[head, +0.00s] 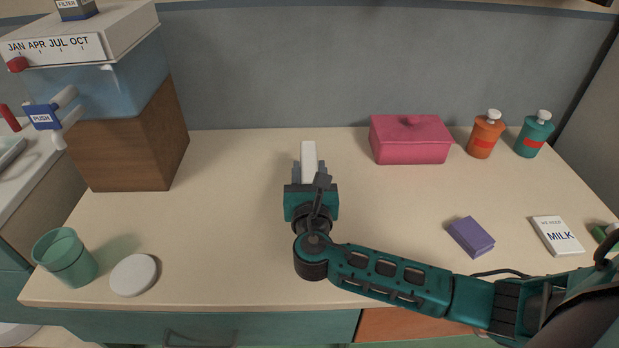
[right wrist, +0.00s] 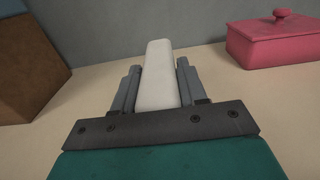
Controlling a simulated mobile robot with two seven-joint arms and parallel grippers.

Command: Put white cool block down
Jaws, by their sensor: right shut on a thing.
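The white cool block (head: 309,156) is a slim white bar between the fingers of my right gripper (head: 310,172), over the middle of the counter. In the right wrist view the white block (right wrist: 158,75) stands out beyond the two grey fingers of the right gripper (right wrist: 156,88), which are shut on it. I cannot tell whether the block touches the counter. My left gripper does not show.
The counter (head: 230,220) is clear around the right gripper. A pink lidded box (head: 411,141) and two bottles stand at the back right. A purple block (head: 470,237) and a milk card (head: 557,236) lie front right. A green cup (head: 66,258) and white disc (head: 134,275) are front left, by a water dispenser (head: 110,90).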

